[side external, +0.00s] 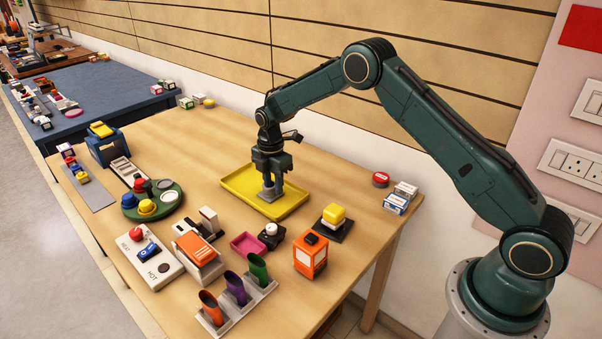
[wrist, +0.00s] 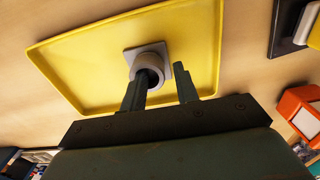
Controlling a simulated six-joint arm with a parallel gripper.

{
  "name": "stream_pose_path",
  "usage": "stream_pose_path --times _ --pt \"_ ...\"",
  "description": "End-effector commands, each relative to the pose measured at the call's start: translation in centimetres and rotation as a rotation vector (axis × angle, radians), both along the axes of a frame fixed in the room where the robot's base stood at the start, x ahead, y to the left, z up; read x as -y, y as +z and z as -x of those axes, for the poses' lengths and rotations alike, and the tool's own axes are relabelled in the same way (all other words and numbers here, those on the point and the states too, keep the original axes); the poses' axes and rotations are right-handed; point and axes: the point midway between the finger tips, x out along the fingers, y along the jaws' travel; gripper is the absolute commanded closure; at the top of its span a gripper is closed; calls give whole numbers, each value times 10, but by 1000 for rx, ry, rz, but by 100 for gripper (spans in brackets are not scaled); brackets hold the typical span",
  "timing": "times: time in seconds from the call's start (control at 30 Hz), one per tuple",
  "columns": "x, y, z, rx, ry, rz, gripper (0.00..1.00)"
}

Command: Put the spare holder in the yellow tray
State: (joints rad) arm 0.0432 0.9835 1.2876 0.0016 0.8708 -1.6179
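The spare holder (side external: 270,192), a small light grey cup on a square base, stands upright within the yellow tray (side external: 240,183). In the wrist view the holder (wrist: 136,58) shows near the middle of the tray (wrist: 85,65), its round opening facing the camera. My gripper (side external: 271,180) points down over the holder. In the wrist view my gripper (wrist: 165,78) has its fingers apart. One fingertip overlaps the cup's opening and the other is beside the cup, with a gap between them. The holder's underside is hidden.
A row of three coloured cups (side external: 238,288) stands at the table's front. An orange box (side external: 311,255) and a yellow button on a dark base (side external: 333,219) are right of the tray. A pink dish (side external: 248,244) and a green round tray (side external: 153,201) are nearby.

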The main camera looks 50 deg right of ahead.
Motion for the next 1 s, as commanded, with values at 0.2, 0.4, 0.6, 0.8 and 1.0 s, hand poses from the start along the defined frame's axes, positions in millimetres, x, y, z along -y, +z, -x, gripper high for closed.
stream_pose_path --times 0.2,0.4,0.6,0.8,1.0 --pt "0 0 0 0 0 0 70" --pt "0 4 0 1 0 0 70" --pt "0 19 -1 3 0 0 70" --pt "0 48 -1 3 0 0 70" --pt "0 81 -1 4 0 0 70"
